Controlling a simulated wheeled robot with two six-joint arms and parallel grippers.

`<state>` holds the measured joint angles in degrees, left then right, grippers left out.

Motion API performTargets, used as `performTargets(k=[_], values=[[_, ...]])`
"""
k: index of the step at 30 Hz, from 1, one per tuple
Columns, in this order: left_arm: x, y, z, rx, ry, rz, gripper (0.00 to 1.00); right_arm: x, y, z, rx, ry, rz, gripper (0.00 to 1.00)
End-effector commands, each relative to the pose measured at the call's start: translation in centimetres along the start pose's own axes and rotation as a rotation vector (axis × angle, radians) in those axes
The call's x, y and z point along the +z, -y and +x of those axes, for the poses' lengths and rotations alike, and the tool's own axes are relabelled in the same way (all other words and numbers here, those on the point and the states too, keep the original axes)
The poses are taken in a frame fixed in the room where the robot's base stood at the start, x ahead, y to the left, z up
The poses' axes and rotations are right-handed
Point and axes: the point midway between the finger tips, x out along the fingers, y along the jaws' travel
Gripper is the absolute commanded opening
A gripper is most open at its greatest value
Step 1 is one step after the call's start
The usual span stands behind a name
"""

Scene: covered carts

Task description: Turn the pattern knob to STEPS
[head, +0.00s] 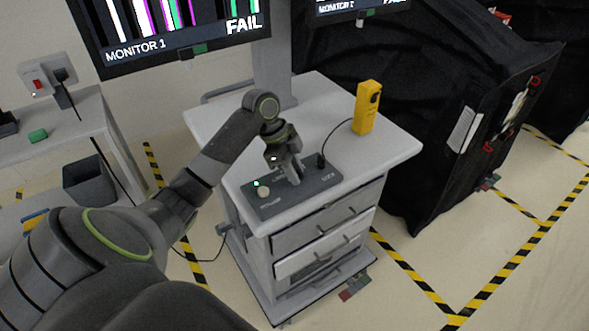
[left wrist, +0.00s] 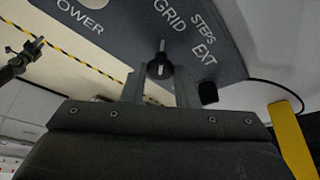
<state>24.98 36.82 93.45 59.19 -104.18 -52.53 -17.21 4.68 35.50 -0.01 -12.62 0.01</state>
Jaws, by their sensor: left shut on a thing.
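The pattern knob (left wrist: 160,68) is a small dark round knob on the grey control panel (left wrist: 120,25). Its white mark points up in the left wrist view, towards the left part of the word GRID. The STEPS label (left wrist: 203,25) is to the right of GRID. My left gripper (left wrist: 160,88) is shut on the knob, one finger on each side. In the head view my left gripper (head: 292,177) comes down on the panel (head: 313,190) and hides the knob.
The panel lies on a white drawer cart (head: 235,180). A yellow handheld device (head: 367,107) stands at its back right, with a dark cable. A pale round knob (head: 264,192) and a green light (head: 256,183) are left on the panel. Monitor 1 (head: 170,30) reads FAIL.

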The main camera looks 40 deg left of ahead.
Motion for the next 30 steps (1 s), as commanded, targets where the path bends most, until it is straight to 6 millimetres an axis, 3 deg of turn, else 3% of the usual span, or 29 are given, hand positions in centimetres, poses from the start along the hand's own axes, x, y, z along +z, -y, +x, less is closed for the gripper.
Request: performTargets(k=[17, 30], values=[[-0.2, 0.5, -0.1, 0.145, -0.001, 0.358, 0.04, 0.0, 0.3, 0.6, -0.003, -0.002, 0.001, 0.36], [-0.5, 0.6, -0.5, 0.26, -0.001, 0.629, 0.04, -0.5, 0.0, -3.2, -0.004, -0.002, 0.001, 0.36]])
